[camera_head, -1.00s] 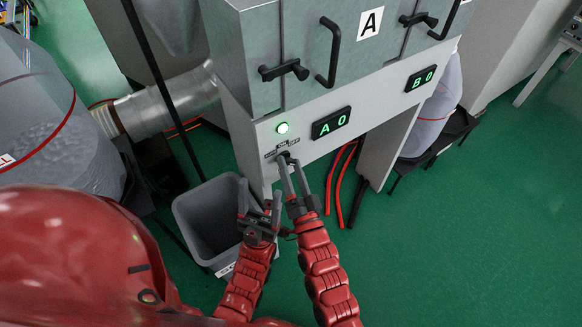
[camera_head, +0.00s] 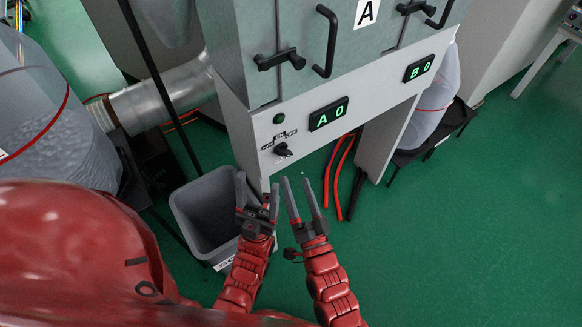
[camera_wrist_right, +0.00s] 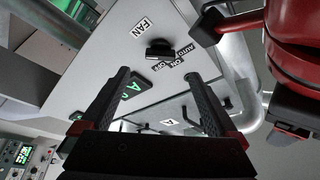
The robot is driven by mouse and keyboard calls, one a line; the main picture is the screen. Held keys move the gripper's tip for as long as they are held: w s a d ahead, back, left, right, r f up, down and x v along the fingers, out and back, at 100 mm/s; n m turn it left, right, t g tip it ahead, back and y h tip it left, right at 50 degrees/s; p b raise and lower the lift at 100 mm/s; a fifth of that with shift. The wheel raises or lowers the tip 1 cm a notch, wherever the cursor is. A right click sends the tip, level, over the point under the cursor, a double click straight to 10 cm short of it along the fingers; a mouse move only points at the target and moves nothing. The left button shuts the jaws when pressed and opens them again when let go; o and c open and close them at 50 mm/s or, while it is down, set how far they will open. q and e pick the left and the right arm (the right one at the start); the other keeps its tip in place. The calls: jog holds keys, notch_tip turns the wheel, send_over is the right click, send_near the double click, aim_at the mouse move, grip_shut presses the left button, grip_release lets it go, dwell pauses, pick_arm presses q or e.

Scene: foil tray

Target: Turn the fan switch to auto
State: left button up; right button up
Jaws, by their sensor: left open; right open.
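The black fan switch (camera_head: 283,150) is on the pale lower panel of the cabinet, with AUTO, ON and OFF labels around it. I cannot tell for sure which label its knob points at. My left gripper (camera_head: 257,188) is open and empty, by the grey bin.
A grey bin (camera_head: 190,215) stands on the floor below the panel's left end. Displays A0 (camera_head: 328,114) and B0 (camera_head: 419,68) are on the panel. Door handles (camera_head: 328,42) jut out above. Red hoses (camera_head: 337,180) hang to the right. The green floor at right is clear.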

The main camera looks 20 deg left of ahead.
jog(key=v, duration=1)
jog(key=shift+b, duration=0.3)
jog(key=shift+d, duration=0.1)
